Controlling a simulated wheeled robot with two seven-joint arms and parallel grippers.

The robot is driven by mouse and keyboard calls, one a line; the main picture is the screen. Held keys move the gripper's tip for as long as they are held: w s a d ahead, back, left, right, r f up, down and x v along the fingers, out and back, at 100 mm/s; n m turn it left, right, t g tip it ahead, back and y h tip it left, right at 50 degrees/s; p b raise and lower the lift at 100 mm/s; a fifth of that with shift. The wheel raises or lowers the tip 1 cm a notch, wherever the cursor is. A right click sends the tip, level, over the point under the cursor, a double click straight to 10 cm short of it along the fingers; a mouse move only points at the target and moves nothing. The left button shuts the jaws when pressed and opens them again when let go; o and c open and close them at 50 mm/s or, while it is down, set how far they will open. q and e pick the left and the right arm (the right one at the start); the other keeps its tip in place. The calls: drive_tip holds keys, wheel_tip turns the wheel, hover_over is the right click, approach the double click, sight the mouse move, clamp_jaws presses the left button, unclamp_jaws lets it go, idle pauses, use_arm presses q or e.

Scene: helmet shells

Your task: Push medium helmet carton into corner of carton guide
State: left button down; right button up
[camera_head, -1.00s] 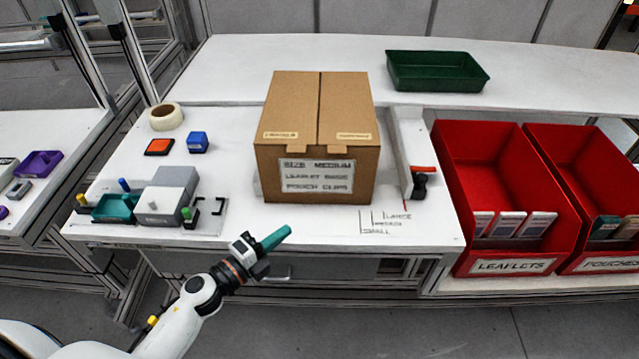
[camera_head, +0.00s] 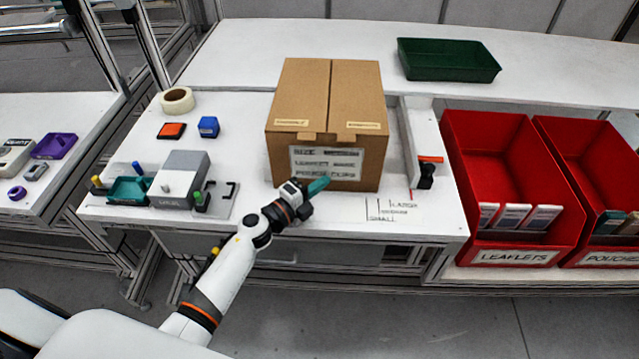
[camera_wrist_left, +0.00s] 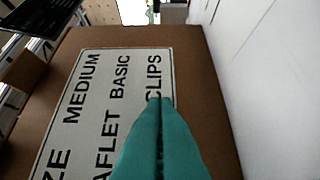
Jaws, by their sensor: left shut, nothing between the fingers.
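The medium helmet carton (camera_head: 328,88) is a closed brown box standing upright on the white table, with a "SIZE MEDIUM" label on its front. The carton guide (camera_head: 412,150) is a pale wall to the carton's right, with a narrow gap between them at the front. Its far part is hidden behind the carton. My left gripper (camera_head: 322,186) is shut and empty, its teal fingers at the carton's lower front. In the left wrist view the fingertips (camera_wrist_left: 161,101) overlap the label's edge near "CLIPS"; I cannot tell whether they touch. My right gripper is out of view.
An orange and black clamp (camera_head: 428,170) sits on the guide's near end. Size lines (camera_head: 392,209) mark the table in front. A grey fixture (camera_head: 184,178) stands left of the carton. Red bins (camera_head: 508,165) stand right; a green tray (camera_head: 448,60) lies behind.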

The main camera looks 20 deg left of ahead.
sight(313, 176)
use_arm(q)
drive_tip(key=w, duration=0.1)
drive_tip(key=w+a+b, duration=0.1)
drive_tip(key=w, duration=0.2)
drive_tip(key=shift+w+a+f, duration=0.1)
drive_tip(key=shift+w+a, duration=0.2)
drive_tip(key=shift+w, duration=0.05)
drive_tip(key=shift+s, duration=0.1)
